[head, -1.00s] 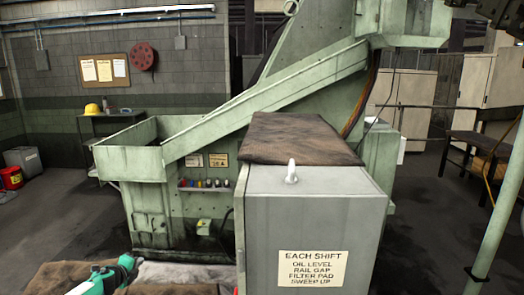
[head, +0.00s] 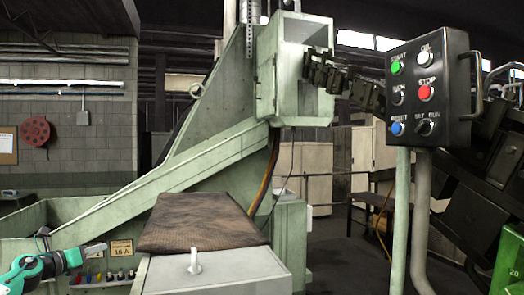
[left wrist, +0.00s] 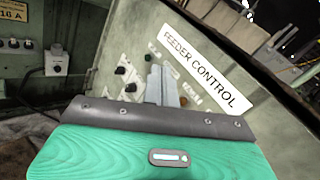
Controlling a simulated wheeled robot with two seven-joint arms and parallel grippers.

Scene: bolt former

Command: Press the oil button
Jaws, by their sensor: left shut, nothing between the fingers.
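A black control box (head: 413,108) stands on a post at the right of the head view. Its buttons are a green START, a red STOP (head: 425,92), a blue RESET and a pale OIL button (head: 425,58) at the top right. The box also has dark selector knobs. My left gripper (head: 100,248) is at the lower left of the head view, far from this box. In the left wrist view its fingers (left wrist: 158,85) are shut and empty, in front of a panel labelled FEEDER CONTROL (left wrist: 207,68). They partly hide that panel's controls. My right gripper is out of view.
A grey cabinet (head: 215,273) with a brown mat (head: 198,222) on top stands between my left gripper and the control box. The green machine (head: 165,180) rises behind it. A dark chain-like conveyor (head: 340,80) runs behind the box.

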